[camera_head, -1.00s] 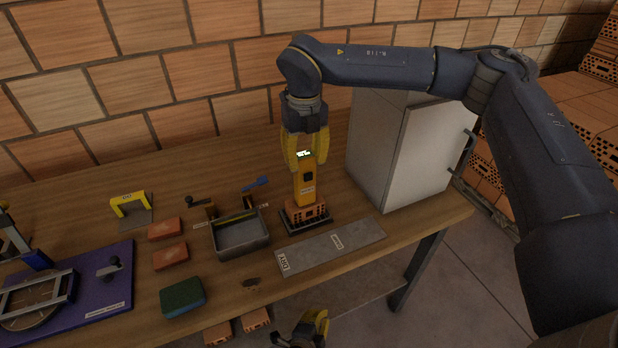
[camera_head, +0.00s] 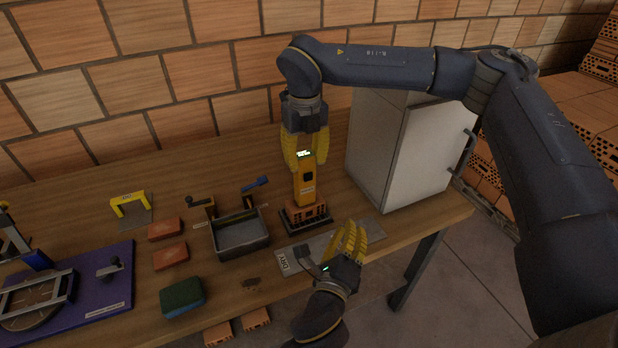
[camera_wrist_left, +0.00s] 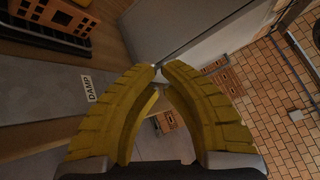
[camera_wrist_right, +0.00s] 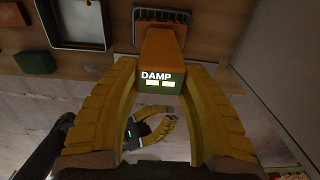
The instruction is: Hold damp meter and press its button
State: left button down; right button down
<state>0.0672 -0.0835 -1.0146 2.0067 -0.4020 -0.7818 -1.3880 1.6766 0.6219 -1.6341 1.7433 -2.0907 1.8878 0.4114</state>
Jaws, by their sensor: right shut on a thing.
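The damp meter (camera_head: 306,185) is orange-yellow with a lit display at its top and a dark button on its front. It stands upright on a perforated brick (camera_head: 308,213). In the right wrist view its display (camera_wrist_right: 158,80) reads DAMP. My right gripper (camera_head: 304,158) comes from above and is shut on the meter's upper part. My left gripper (camera_head: 352,238) is in front of the meter, apart from it, over the grey strip. In the left wrist view its fingertips (camera_wrist_left: 160,68) nearly meet with nothing between them. The meter is outside that view.
The grey strip (camera_head: 305,252) has DRY and DAMP labels. A white cabinet (camera_head: 415,155) stands right of the meter. A grey tray (camera_head: 240,237), red blocks (camera_head: 170,255), a green sponge-like block (camera_head: 181,296) and a purple board (camera_head: 95,285) lie to the left.

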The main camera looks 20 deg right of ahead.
aim_at(308, 177)
pick_arm(q)
notch_tip(308, 177, up, 6)
jog(key=w+a+t+y, duration=0.1)
jog(key=a+t, duration=0.1)
jog(key=shift+w+a+f+m, duration=0.2)
jog(key=shift+w+m, duration=0.1)
jog(key=shift+w, duration=0.1)
jog(key=w, duration=0.8)
jog(key=shift+w+a, duration=0.4)
jog(key=shift+a, duration=0.05)
jog(key=shift+w+f, duration=0.1)
jog(key=shift+w, duration=0.15)
dwell(1.3)
jog(key=shift+w, duration=0.2)
jog(key=shift+w+a, duration=0.1)
jog(key=shift+w, duration=0.45)
dwell(1.0)
jog(key=shift+s, duration=1)
